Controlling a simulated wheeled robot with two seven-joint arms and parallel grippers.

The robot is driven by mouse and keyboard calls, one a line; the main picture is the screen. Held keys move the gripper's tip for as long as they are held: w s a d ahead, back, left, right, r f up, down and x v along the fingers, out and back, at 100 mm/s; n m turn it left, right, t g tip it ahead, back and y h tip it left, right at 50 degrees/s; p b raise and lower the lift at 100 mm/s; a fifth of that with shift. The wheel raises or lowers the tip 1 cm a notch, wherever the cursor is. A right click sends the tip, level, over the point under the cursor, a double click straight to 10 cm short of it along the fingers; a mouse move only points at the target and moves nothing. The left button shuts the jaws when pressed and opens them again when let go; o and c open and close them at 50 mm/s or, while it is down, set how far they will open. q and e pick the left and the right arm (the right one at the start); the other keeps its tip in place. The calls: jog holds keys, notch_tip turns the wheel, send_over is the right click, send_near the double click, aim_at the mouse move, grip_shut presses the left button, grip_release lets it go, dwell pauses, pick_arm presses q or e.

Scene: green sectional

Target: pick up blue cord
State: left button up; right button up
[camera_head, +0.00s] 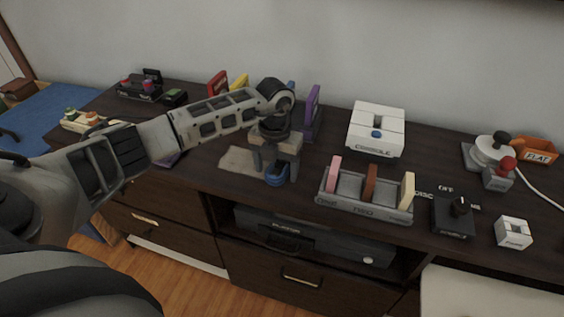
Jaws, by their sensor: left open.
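My left arm comes in from the left, and its left gripper (276,168) points down at the front part of the dark cabinet top (325,150). Its two fingers are apart. A small rounded blue thing, which looks like the blue cord (276,180), shows between and just below the fingertips. The gripper partly hides it, and I cannot tell whether the fingers touch it. My right gripper is not in view.
A grey tray (363,206) with upright pink, brown and yellow pieces stands right of the gripper. A white console (376,130) is behind it. A black switch box (453,215), white cube (513,232), joysticks (490,155) and orange tray (533,151) stand farther right. Upright coloured pieces stand behind my arm.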

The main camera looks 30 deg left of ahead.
pick_arm(q)
jog(key=c, duration=1.1)
jog(key=shift+r, duration=0.15)
